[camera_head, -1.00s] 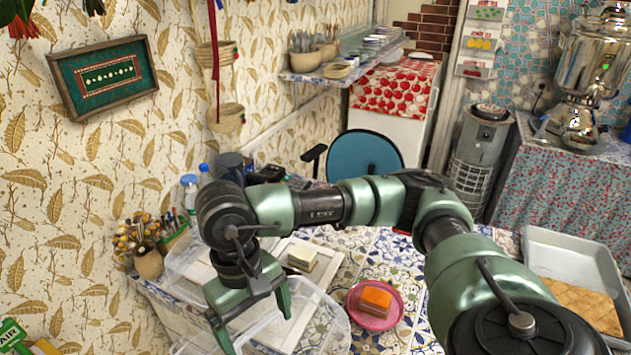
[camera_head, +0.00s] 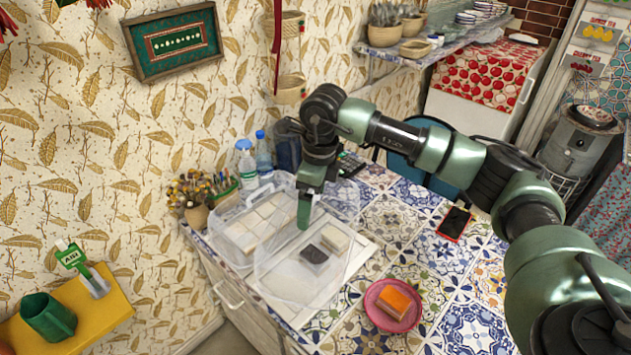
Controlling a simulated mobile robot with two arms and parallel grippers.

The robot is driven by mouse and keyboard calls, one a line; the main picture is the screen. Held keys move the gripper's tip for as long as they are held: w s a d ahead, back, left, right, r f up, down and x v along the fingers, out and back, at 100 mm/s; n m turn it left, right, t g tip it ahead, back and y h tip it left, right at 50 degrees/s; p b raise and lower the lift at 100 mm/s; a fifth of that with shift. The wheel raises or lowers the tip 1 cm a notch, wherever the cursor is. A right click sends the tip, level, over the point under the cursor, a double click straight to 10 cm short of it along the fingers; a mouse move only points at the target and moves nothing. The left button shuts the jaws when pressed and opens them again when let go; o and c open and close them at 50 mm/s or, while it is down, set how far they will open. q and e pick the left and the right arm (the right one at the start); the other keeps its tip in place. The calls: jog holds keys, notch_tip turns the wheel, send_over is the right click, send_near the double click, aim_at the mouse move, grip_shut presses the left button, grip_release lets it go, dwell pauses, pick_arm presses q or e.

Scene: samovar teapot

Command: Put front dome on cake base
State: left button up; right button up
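A clear dome (camera_head: 340,290) stands at the front of the tiled table, with a dark cake slice (camera_head: 315,254) and a cream-coloured slice (camera_head: 335,238) showing in or behind it. A second clear dome (camera_head: 235,245) with a handle stands behind, nearer the wall. A pale flat base (camera_head: 362,258) lies under or beside the front dome; the clear plastic blurs their exact relation. My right gripper (camera_head: 304,222) points down over the domes, seen nearly edge-on. Whether its fingers are apart or touch the plastic is unclear. My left gripper is not in view.
A pink plate (camera_head: 371,306) with an orange cake slice (camera_head: 395,302) and a phone (camera_head: 455,223) lie on the tiles. Bottles (camera_head: 264,155) and a pot of brushes (camera_head: 196,216) stand by the wall.

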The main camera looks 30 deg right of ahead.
jog(key=w+m, duration=0.1)
jog(key=w+d+r+m, duration=0.1)
jog(key=m, duration=0.1)
jog(key=shift+d+m, duration=0.2)
jog(key=shift+m, duration=0.1)
jog(key=shift+w+d+m+t+p, duration=0.2)
jog(key=shift+w+m+t+p, duration=0.1)
jog(key=shift+m, duration=0.2)
jog(key=shift+w+d+f+m, duration=0.1)
jog(key=shift+d+m, duration=0.05)
jog(key=shift+m, duration=0.15)
jog(key=shift+f+b, duration=0.6)
jog(key=shift+f, duration=0.3)
pick_arm(q)
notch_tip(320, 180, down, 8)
jog(key=b, duration=0.8)
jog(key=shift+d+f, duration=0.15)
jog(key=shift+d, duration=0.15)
pick_arm(e)
notch_tip(320, 180, down, 11)
jog(key=shift+f, duration=0.2)
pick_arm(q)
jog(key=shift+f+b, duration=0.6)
pick_arm(e)
jog(key=shift+f, duration=0.45)
jog(key=o, duration=1.8)
jog(key=shift+c, duration=0.2)
